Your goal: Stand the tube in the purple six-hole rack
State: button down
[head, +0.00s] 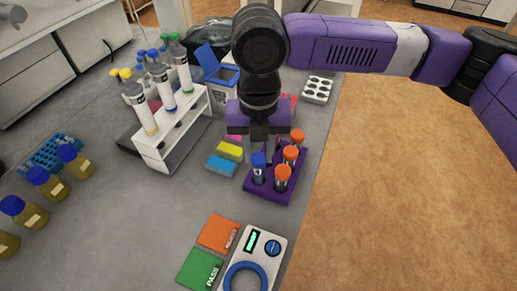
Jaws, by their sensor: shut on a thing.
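The purple six-hole rack (266,197) stands on the grey bench near its right edge. Three orange-capped tubes (283,173) stand along its right side. A blue-capped tube (259,161) is upright at the rack's left side. My gripper (260,153) points down over the rack and is shut on the blue-capped tube near its cap. The tube's lower end shows against the rack; I cannot tell whether it sits in a hole or how deep. My gripper and wrist hide the rack's back left part.
A white stand (165,157) with tall bottles is to the left. Yellow (230,150) and blue (221,166) blocks lie close left of the rack. A white device (264,246), orange and green cards lie in front. A white holed rack (318,89) stands behind right.

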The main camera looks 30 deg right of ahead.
jog(key=shift+f, duration=0.55)
dwell(0.6)
jog(key=c, duration=1)
grip_release()
